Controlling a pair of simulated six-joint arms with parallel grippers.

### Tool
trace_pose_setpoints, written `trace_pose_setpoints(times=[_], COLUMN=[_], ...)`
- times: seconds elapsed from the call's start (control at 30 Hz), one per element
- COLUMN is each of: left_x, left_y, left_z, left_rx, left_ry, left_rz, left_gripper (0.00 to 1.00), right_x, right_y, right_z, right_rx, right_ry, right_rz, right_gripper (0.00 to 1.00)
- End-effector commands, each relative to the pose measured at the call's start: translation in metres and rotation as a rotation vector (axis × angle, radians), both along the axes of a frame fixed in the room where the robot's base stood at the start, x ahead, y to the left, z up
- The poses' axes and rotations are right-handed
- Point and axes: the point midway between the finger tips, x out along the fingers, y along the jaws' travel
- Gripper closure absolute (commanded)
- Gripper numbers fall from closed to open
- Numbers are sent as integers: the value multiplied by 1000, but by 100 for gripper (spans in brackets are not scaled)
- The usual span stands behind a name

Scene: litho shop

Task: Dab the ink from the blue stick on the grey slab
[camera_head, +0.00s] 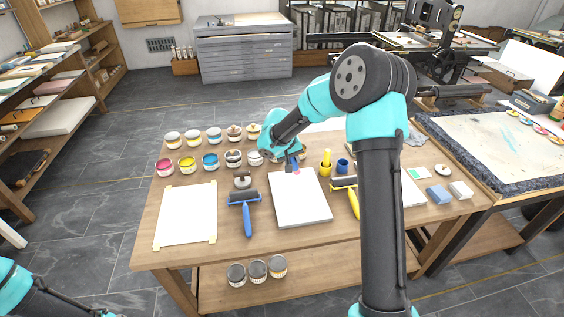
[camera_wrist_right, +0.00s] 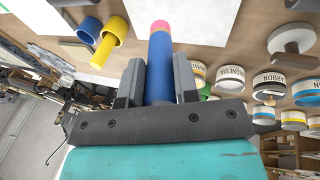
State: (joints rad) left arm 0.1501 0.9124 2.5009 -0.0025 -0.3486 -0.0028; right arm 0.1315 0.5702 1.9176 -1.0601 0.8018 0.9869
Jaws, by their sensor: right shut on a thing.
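My right gripper (camera_head: 291,161) is shut on the blue stick (camera_wrist_right: 160,68), which has a pink band and tip. The stick also shows small in the head view (camera_head: 293,165), near the far edge of the pale grey-white slab (camera_head: 302,203). The slab lies flat on the table and also shows in the wrist view (camera_wrist_right: 215,25). The stick's tip points towards the slab; I cannot tell whether it touches. The blue cup (camera_head: 343,165) looks empty, right of the slab. Only part of my left arm shows at the lower left; its gripper is out of view.
A yellow stick (camera_head: 327,156) stands in a yellow cup (camera_head: 325,169). A blue-handled roller (camera_head: 245,205) lies left of the slab and a yellow-handled roller (camera_head: 345,184) right of it. Several ink tins (camera_head: 210,162) stand at the back left. A white sheet (camera_head: 186,215) lies left.

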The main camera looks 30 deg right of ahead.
Motion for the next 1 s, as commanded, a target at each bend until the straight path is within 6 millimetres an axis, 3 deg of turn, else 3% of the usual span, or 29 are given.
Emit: trace_pose_setpoints(times=[0.47, 1.0], left_x=[0, 0], left_y=[0, 0], left_z=[0, 0], left_rx=[0, 0], left_ry=[0, 0], left_rz=[0, 0], left_gripper=[57, 57], right_x=[0, 0], right_y=[1, 1], right_z=[-6, -51], right_rx=[-1, -1], right_ry=[1, 1], right_rz=[1, 0], right_gripper=[95, 95])
